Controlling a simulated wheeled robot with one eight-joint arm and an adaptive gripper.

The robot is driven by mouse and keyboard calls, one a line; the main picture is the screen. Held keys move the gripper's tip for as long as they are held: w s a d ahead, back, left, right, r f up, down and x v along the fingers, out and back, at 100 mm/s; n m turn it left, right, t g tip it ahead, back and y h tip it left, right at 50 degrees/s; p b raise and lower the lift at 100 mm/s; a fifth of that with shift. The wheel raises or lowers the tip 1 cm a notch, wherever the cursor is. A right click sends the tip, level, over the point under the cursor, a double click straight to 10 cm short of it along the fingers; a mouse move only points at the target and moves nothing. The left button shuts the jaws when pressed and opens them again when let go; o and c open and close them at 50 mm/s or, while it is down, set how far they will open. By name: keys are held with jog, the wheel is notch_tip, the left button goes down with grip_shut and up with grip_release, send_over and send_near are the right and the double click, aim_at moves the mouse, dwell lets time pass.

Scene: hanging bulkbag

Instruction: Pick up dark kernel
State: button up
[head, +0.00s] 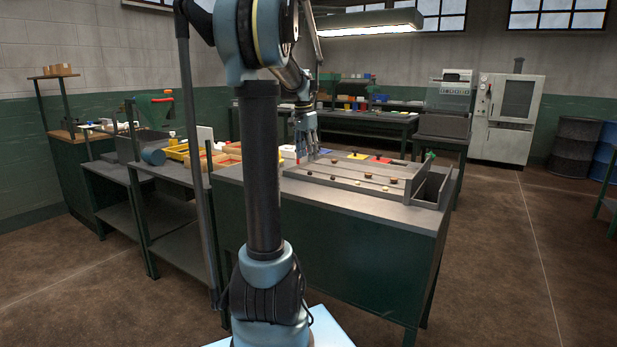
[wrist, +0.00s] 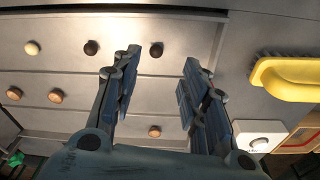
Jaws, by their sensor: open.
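In the wrist view, two dark kernels lie on the grey tray (wrist: 60,75): one dark kernel (wrist: 156,50) shows between my fingertips, and another dark kernel (wrist: 91,47) lies left of my left finger. My gripper (wrist: 162,62) is open and empty, its two blue-grey fingers well apart. Its height above the tray is hard to judge. In the head view, my gripper (head: 307,159) points down over the far left end of the tray (head: 350,199). Kernels there are too small to tell the dark ones for sure.
A pale kernel (wrist: 32,48) and brown kernels (wrist: 56,95) lie on the tray, with another brown kernel (wrist: 154,131) below my fingers in the picture. Low ribs divide the tray. A yellow-handled brush (wrist: 290,80) and a white box (wrist: 258,135) stand right of it.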

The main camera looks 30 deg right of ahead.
aim_at(310, 174)
jog(key=shift+s+d+f, duration=0.1)
jog(key=shift+d+f, duration=0.05)
jog(key=shift+f, duration=0.95)
jog(key=shift+w+d+f, duration=0.1)
jog(key=shift+d+f, duration=0.1)
jog(key=shift+f, duration=0.95)
jog(key=shift+s+d+f, duration=0.1)
jog(key=shift+d+f, duration=0.05)
jog(key=shift+f, duration=0.95)
jog(key=c, duration=0.8)
